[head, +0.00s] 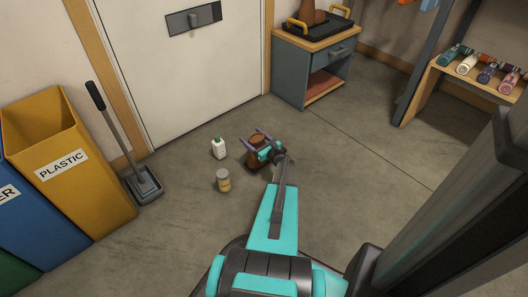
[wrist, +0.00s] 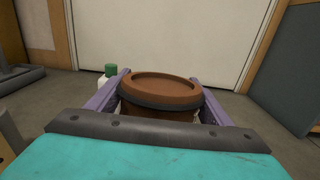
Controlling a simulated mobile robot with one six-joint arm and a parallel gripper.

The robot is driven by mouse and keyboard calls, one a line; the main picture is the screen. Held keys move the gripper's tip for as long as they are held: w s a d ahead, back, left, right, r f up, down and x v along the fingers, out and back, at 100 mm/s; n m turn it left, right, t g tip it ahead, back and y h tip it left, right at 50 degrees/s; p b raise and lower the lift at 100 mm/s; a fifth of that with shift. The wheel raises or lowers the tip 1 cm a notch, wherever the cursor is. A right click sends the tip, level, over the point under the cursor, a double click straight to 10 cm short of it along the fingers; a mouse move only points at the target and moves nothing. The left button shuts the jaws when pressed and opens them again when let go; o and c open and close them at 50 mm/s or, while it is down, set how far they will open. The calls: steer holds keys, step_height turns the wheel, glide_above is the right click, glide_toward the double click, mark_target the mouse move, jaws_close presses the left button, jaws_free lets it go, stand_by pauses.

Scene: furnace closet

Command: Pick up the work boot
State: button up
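A brown, rounded object (head: 257,157) stands on the concrete floor in front of the white door; I take it for the work boot. In the wrist view its round brown top (wrist: 165,87) with a dark band fills the middle, and its lower part is hidden by my gripper. My gripper (head: 258,140) is at it, with a purple finger on each side. In the wrist view the two fingers (wrist: 160,95) stand wide apart with the brown object between them. Whether they touch it is not clear.
A white bottle with a green cap (head: 219,149) and a small jar (head: 223,181) stand close on the left. A dustpan (head: 144,184) and yellow bin (head: 65,150) are farther left. A grey cabinet (head: 290,75) bears a black tray with another brown object (head: 308,14). Floor on the right is clear.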

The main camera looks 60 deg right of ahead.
steer(key=c, duration=1)
steer(key=shift+r, duration=0.15)
steer(key=s+r+p, duration=0.2)
steer(key=s+p, duration=0.1)
steer(key=s, duration=0.5)
steer(key=s+r+p, duration=0.2)
steer(key=s+p, duration=0.1)
steer(key=s, duration=0.5)
steer(key=shift+d+r, duration=0.35)
steer(key=shift+r, duration=0.05)
